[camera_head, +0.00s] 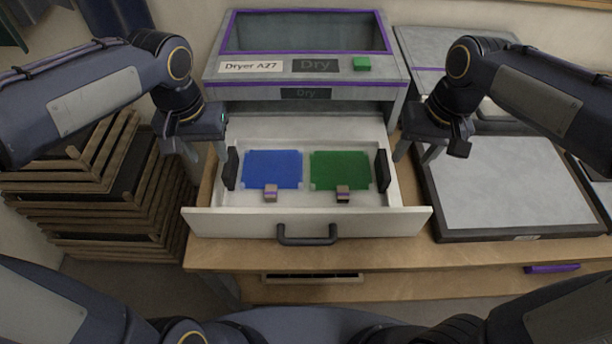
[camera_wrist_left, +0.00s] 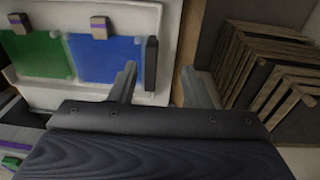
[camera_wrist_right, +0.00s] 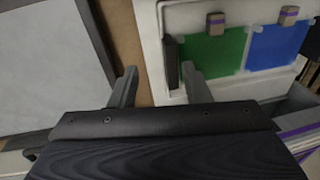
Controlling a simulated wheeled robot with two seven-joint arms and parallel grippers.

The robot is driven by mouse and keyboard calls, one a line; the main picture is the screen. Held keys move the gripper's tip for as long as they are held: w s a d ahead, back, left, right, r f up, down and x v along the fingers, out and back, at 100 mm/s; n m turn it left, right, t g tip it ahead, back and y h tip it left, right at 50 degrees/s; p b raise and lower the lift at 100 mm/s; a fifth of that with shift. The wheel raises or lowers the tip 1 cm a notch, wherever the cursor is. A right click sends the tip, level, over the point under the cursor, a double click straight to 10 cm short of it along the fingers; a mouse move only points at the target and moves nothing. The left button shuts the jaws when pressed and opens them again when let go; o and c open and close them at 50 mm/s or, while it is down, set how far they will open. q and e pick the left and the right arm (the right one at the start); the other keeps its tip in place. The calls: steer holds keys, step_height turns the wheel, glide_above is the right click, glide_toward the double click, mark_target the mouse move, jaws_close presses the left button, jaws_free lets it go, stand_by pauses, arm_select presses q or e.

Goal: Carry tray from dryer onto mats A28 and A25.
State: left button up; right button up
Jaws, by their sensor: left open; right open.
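The white tray (camera_head: 300,199) lies in the pulled-out drawer (camera_head: 300,222) of the dryer (camera_head: 307,90), labelled "Dryer A27". It carries a blue panel (camera_head: 272,167) and a green panel (camera_head: 338,168), with a black handle at the left (camera_head: 231,168) and right (camera_head: 383,169). My left gripper (camera_head: 207,152) is open and empty by the left handle, which also shows in the left wrist view (camera_wrist_left: 151,62). My right gripper (camera_head: 417,150) is open and empty by the right handle, also in the right wrist view (camera_wrist_right: 171,63). I cannot read labels A28 or A25.
A dark-framed grey board (camera_head: 515,180) lies on the wooden table (camera_head: 300,256) at right, with an unreadable label on its front edge. Wooden racks (camera_head: 100,200) are stacked at left. Two small purple-striped blocks sit at the panels' front edges. A purple object (camera_head: 551,268) lies below right.

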arm_select(q)
glide_above(229, 162)
steer(key=shift+w+a+f+g, duration=0.1)
steer(key=shift+f+g, duration=0.05)
steer(key=shift+f, duration=0.4)
steer(key=shift+w+a+f+g, duration=0.1)
steer(key=shift+f+g, duration=0.05)
steer(key=shift+f, duration=0.4)
arm_select(e)
steer(key=h, duration=0.2)
glide_above(385, 163)
steer(key=shift+f+g, duration=0.3)
steer(key=shift+f, duration=0.55)
arm_select(q)
steer(key=shift+d, duration=0.1)
arm_select(e)
steer(key=shift+a, duration=0.1)
arm_select(q)
steer(key=shift+f, duration=3.9)
arm_select(e)
steer(key=shift+f, duration=3.95)
arm_select(q)
jaws_close()
arm_select(e)
jaws_close()
steer(key=shift+r, duration=0.1)
